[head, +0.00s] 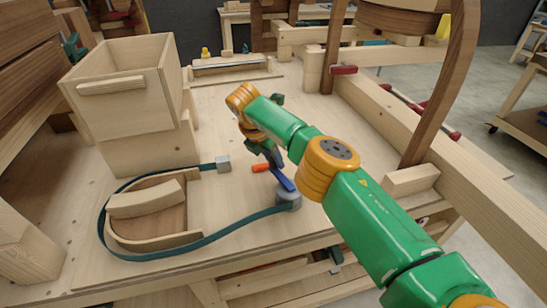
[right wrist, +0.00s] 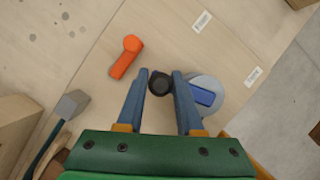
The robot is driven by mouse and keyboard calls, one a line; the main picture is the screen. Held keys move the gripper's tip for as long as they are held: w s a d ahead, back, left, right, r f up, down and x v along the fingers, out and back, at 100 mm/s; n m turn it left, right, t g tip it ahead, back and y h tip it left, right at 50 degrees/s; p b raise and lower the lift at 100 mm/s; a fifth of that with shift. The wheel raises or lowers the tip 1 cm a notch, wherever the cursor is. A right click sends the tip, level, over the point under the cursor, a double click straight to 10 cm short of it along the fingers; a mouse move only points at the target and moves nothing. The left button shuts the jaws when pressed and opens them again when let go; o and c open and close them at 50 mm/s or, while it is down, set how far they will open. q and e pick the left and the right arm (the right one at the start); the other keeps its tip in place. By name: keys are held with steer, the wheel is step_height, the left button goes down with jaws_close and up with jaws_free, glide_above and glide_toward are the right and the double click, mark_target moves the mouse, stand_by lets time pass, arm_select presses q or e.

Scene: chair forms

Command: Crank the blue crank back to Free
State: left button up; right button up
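The blue crank (head: 283,180) sits on a grey round drum (head: 289,200) on the workbench. In the right wrist view part of the blue crank (right wrist: 204,96) shows on the drum, and its black knob (right wrist: 160,83) stands between my right gripper's fingertips. My left gripper is not in view.
A teal strap (head: 215,238) runs from the drum around a curved wooden form (head: 150,225) to a grey block (head: 223,163). An orange handle (right wrist: 127,56) lies beside the crank. A wooden box (head: 125,90) stands at left, a wooden chair frame (head: 440,100) at right.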

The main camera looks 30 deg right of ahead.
steer(key=o, duration=0.3)
steer(key=shift+o, duration=0.2)
